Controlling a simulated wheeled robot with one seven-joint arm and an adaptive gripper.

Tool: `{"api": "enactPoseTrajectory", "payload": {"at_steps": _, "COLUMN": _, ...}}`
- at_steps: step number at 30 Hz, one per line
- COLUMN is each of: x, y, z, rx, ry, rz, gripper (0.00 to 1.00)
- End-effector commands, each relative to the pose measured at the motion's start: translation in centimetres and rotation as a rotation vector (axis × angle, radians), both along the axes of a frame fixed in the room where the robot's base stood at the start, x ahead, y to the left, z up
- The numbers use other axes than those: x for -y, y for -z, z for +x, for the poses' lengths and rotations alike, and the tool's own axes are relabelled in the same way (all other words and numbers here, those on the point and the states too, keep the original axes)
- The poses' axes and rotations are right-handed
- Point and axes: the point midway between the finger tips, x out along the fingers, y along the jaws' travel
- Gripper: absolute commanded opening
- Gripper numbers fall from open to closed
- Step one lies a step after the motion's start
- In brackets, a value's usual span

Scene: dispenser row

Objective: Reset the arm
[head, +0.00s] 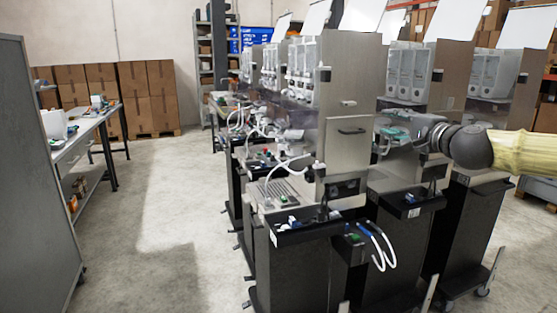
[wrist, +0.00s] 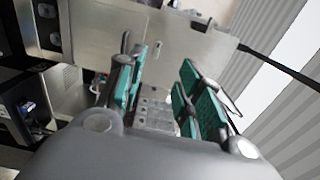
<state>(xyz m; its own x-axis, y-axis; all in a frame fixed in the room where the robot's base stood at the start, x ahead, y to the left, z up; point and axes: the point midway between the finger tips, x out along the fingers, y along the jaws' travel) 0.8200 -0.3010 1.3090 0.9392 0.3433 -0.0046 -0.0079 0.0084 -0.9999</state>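My arm (head: 500,148) reaches in from the right edge of the head view, with a pale yellow sleeve and a dark grey wrist. My gripper (head: 390,133) is beside the metal panels of the dispenser row. In the wrist view the two green-padded fingers of my gripper (wrist: 163,90) stand apart, with a clear gap between them. I see nothing held in them. A grey metal dispenser panel (wrist: 190,45) lies beyond the fingertips. I cannot tell whether the fingers touch it.
Dispenser stations (head: 347,145) on dark wheeled cabinets run back in a row, close to my arm. White tubes (head: 380,247) hang at the front. A workbench (head: 85,130) and cardboard boxes (head: 148,95) stand at the left. The floor (head: 180,215) between is clear.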

Motion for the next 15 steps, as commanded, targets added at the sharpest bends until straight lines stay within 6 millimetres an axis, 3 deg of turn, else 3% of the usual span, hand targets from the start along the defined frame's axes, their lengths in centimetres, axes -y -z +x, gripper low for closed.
{"api": "enactPoseTrajectory", "payload": {"at_steps": 11, "x": -2.3, "y": 7.1, "z": 0.4, "rx": -0.083, "ry": -0.012, "rz": -0.096, "gripper": 0.36}}
{"api": "enactPoseTrajectory", "payload": {"at_steps": 15, "x": -4.0, "y": 11.0, "z": 0.4, "rx": -0.128, "ry": -0.029, "rz": -0.149, "gripper": 0.36}}
